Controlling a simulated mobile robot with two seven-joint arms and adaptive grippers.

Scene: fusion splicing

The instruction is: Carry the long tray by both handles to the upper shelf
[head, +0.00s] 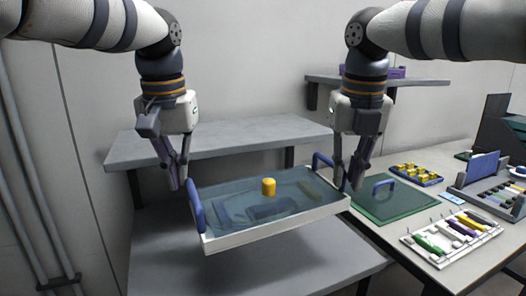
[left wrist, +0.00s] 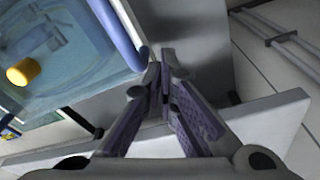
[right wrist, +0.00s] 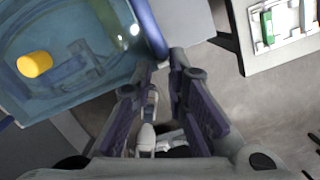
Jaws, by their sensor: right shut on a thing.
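The long tray (head: 280,228) has pale walls, a blue-green floor and a blue handle at each end. My right gripper (head: 352,185) is shut on the right handle (right wrist: 147,25). My left gripper (head: 178,185) is beside the left handle (head: 195,207); in the left wrist view its fingertips come together just right of the handle (left wrist: 118,35), with nothing visible between them. The upper shelf (head: 220,140) is behind the tray.
The lower grey shelf (head: 300,280) spreads under the tray. A worktable on the right holds a green mat (head: 400,203), a white rack of coloured pieces (head: 450,238) and a tray of yellow pieces (head: 416,174). A small wall shelf (head: 420,82) holds a purple item. The upper shelf looks bare.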

